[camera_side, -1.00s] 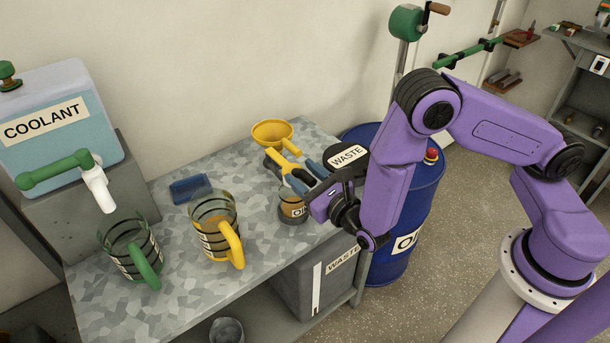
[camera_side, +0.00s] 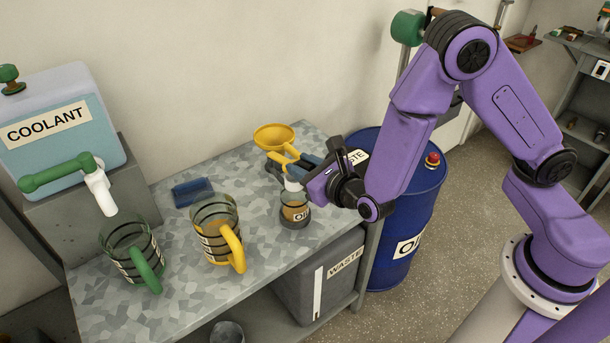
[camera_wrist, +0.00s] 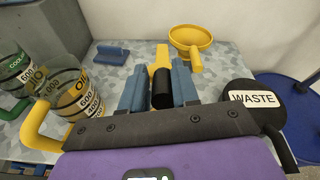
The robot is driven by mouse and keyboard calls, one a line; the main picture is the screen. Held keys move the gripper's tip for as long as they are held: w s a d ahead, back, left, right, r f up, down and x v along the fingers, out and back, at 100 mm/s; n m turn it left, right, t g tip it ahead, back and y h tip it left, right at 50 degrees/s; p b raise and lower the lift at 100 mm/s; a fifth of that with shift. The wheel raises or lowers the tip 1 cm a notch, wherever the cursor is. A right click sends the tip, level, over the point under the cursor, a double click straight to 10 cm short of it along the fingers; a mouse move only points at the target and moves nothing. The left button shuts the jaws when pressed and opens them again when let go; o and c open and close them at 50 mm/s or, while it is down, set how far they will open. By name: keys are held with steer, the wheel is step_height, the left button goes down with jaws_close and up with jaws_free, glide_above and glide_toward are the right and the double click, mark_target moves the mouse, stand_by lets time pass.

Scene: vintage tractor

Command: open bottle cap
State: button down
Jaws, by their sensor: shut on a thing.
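The oil bottle (camera_side: 295,213) stands upright on the bench's right end, with an amber lower part and a pale, clear upper part. My gripper (camera_side: 299,168) is just above the bottle's top, its blue fingers pointing left. In the wrist view, my gripper (camera_wrist: 160,88) is shut on a dark cylindrical piece, apparently the cap (camera_wrist: 161,94). A yellow piece shows just beyond it, and I cannot tell whether they are joined. The bottle is hidden in the wrist view. The side view does not show clearly whether cap and bottle touch.
A yellow funnel (camera_side: 273,137) lies behind the gripper. A yellow-handled jug (camera_side: 214,232), a green-handled jug (camera_side: 130,250) and a blue block (camera_side: 192,192) are to the left. A blue drum (camera_side: 395,230) with a waste lid stands right of the bench (camera_side: 190,285).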

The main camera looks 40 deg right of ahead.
mark_target(292, 161)
steer(key=r+g, duration=0.1)
steer(key=w+r+g, duration=0.2)
steer(key=shift+w+d+r, duration=0.1)
steer(key=shift+d+r, duration=0.25)
steer(key=shift+w+r+g, duration=1)
steer(key=shift+g, duration=0.2)
steer(key=shift+w+d+r+g, duration=0.1)
steer(key=shift+w+r+g, duration=0.25)
steer(key=shift+w+g, duration=0.2)
steer(key=c, duration=1)
jaws_free()
steer(key=shift+w, duration=0.1)
steer(key=shift+o, duration=0.2)
steer(key=shift+r, duration=0.1)
